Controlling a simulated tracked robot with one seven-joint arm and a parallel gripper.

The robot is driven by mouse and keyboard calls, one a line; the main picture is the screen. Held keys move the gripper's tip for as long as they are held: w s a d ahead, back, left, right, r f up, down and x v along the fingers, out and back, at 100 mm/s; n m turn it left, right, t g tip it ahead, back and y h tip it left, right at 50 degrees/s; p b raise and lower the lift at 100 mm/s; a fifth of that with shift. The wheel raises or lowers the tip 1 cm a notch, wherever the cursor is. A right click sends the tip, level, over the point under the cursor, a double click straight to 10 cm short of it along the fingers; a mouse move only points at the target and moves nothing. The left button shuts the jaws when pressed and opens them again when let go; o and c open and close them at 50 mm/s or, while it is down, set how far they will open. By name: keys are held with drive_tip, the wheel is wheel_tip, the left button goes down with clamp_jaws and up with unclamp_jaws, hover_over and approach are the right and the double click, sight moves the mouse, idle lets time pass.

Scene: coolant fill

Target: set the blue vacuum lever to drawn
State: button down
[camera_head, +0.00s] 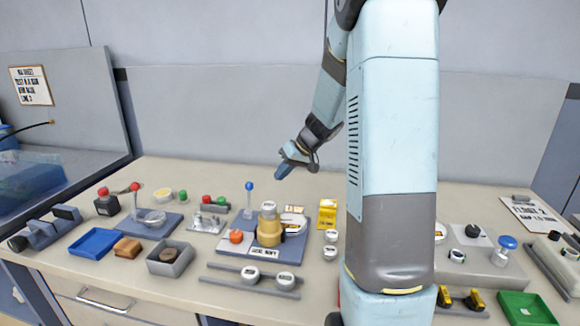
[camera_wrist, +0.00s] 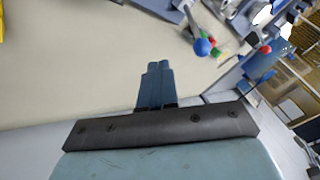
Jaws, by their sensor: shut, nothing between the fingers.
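The blue vacuum lever (camera_head: 249,198) has a blue ball knob on a thin pale stem. It stands about upright at the back of the fixture with the brass-coloured cylinder in the head view. Its blue ball (camera_wrist: 202,47) shows in the wrist view to the upper right of my fingertips. My gripper (camera_head: 281,173) is in the air behind and to the right of the lever, apart from it. In the wrist view my gripper (camera_wrist: 159,66) has its two blue fingers together with nothing between them.
A brass-coloured cylinder (camera_head: 269,225) stands just in front of the lever. A small block with red and green knobs (camera_head: 209,221) is to the left. A red-ball lever (camera_head: 135,200) is farther left. A yellow card holder (camera_head: 327,214) is to the right. The back strip of the bench is clear.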

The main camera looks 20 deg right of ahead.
sight(249, 197)
drive_tip(key=w+a+f, duration=0.1)
drive_tip(key=a+f, duration=0.1)
drive_tip(key=a, duration=0.4)
drive_tip(key=shift+w+f, duration=0.4)
